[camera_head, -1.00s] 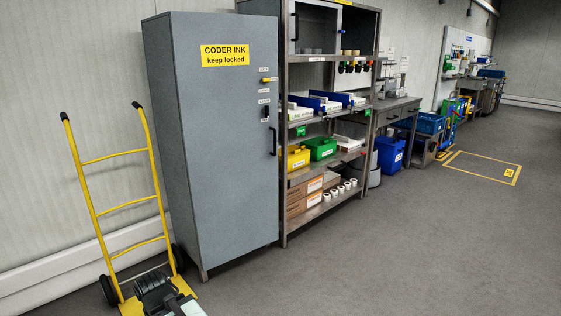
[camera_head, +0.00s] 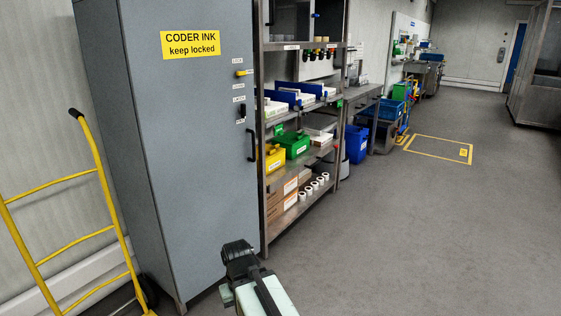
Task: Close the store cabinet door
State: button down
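A tall grey cabinet (camera_head: 185,150) with a yellow label reading "CODER INK keep locked" stands left of centre. Its wide front looks flat and flush with the frame, with no gap that I can make out. A dark bar handle (camera_head: 250,145) is at its right edge, with a small yellow knob and a black latch above. My black and pale arm is at the bottom centre, in front of the cabinet's lower right. No gripper fingers can be made out.
A yellow hand truck (camera_head: 75,242) stands close to the cabinet's left side. The steel shelving (camera_head: 300,160) holds bins and boxes. A blue bin (camera_head: 355,145) stands beyond it. The grey floor to the right is clear, with a yellow marked rectangle (camera_head: 440,148) farther back.

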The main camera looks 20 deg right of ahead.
aim_at(184, 57)
jog(key=z, duration=0.1)
jog(key=i, duration=0.85)
jog(key=u, duration=0.2)
